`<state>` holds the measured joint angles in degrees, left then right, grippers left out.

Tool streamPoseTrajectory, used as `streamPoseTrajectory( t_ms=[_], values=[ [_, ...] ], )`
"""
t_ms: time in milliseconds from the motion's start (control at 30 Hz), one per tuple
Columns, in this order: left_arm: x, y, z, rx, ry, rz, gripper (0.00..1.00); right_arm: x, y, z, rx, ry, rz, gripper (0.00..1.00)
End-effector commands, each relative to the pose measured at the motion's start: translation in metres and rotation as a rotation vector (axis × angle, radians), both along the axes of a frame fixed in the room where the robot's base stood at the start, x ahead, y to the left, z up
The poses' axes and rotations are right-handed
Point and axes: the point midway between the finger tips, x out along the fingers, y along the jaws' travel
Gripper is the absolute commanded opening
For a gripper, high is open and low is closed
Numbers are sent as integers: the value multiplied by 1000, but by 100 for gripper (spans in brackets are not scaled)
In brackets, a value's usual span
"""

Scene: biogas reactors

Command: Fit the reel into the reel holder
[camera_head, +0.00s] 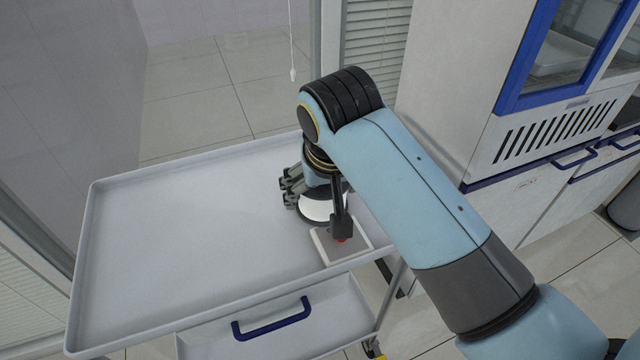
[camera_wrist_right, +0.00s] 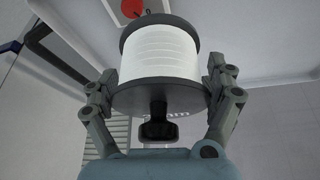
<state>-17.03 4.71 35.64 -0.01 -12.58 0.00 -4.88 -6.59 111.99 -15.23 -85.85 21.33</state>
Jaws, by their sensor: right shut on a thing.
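The reel (camera_wrist_right: 160,58) has a white wound middle between two dark grey flanges. In the right wrist view it sits between the two fingers of my right gripper (camera_wrist_right: 160,95), which is shut on it. In the head view only part of the white reel (camera_head: 316,207) shows beneath my right gripper (camera_head: 318,195), above the tray. A small white plate with a red spot (camera_head: 329,252), apparently the reel holder's base, lies at the tray's front right, close to the reel. The red spot also shows in the wrist view (camera_wrist_right: 132,8). My arm hides part of this area. My left gripper is out of view.
The raised-rim trolley tray (camera_head: 190,240) is bare on its left and middle. A drawer with a blue handle (camera_head: 272,319) is below its front edge. A white cabinet with blue trim (camera_head: 470,90) stands at the right, behind my arm.

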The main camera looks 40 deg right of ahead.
Motion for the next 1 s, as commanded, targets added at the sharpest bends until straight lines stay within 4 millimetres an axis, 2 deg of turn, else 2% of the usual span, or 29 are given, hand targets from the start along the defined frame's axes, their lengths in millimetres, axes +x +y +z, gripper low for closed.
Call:
streamPoseTrajectory(
  t_ms=[300,433,567,800,1000],
  values=[
    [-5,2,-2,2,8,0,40,65,-43,-45,-4,0,0,47],
    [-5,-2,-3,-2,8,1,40,81,-53,-57,-2,0,1,47],
    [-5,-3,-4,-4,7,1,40,86,-57,-64,-1,1,1,47],
    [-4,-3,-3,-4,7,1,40,86,-57,-97,0,1,2,47],
    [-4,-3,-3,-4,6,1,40,87,-57,-102,0,-1,2,47]
  ],
)
